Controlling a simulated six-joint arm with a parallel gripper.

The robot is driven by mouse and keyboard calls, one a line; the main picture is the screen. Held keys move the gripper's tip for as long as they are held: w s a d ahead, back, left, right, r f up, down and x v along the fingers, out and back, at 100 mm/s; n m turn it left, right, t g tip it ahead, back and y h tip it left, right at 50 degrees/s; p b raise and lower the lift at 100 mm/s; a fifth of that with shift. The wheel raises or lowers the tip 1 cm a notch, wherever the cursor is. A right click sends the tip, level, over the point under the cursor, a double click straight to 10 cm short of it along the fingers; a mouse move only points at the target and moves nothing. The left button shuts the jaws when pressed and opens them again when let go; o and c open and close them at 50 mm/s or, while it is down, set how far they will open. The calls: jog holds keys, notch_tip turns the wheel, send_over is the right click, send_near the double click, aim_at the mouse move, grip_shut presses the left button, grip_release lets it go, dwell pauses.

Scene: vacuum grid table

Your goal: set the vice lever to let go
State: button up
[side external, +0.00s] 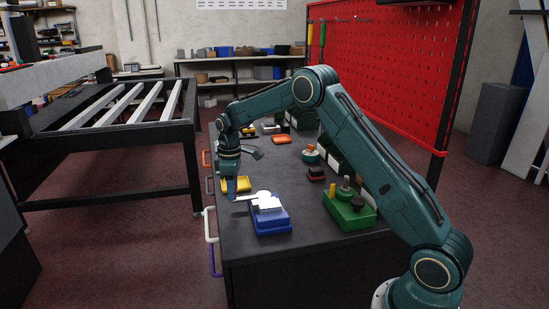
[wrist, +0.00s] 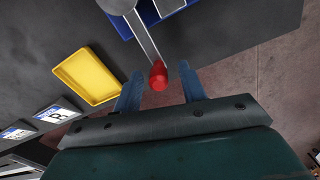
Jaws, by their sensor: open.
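The vice is a blue block with a white top (side external: 270,219) on the near part of the dark table. Its pale lever (side external: 245,198) sticks out left toward the table edge. In the wrist view the grey lever (wrist: 147,40) runs from a round hub at the top and ends in a red knob (wrist: 158,76). My gripper (side external: 231,194) is low beside the lever's outer end. In the wrist view its blue fingers (wrist: 161,72) are apart, with the red knob in the gap between them. I cannot tell whether a finger touches it.
A yellow tray (wrist: 88,78) lies left of the fingers. A green block with pegs (side external: 350,213) stands right of the vice. Handles (side external: 210,226) stick out along the table's left edge, with open floor beyond. A red pegboard (side external: 390,75) stands behind.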

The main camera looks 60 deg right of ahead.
notch_tip(320, 180, up, 13)
dwell(0.6)
jog(key=shift+a, duration=0.1)
jog(key=s+a+r+m+t, duration=0.1)
jog(key=s+a+r+m, duration=0.1)
jog(key=s+a+r, duration=0.5)
jog(key=s+a+r+m+t, duration=0.15)
jog(key=s+r, duration=0.25)
jog(key=s, duration=0.6)
jog(key=s+a+f+m+t, duration=0.1)
jog(key=s+a+f, duration=0.1)
jog(key=s, duration=0.8)
jog(key=s+a+f+m+t, duration=0.1)
jog(key=s+a+f+t, duration=0.1)
jog(key=s, duration=0.8)
jog(key=shift+a+f+m, duration=0.3)
jog(key=shift+f+m, duration=0.05)
jog(key=shift+f, duration=0.4)
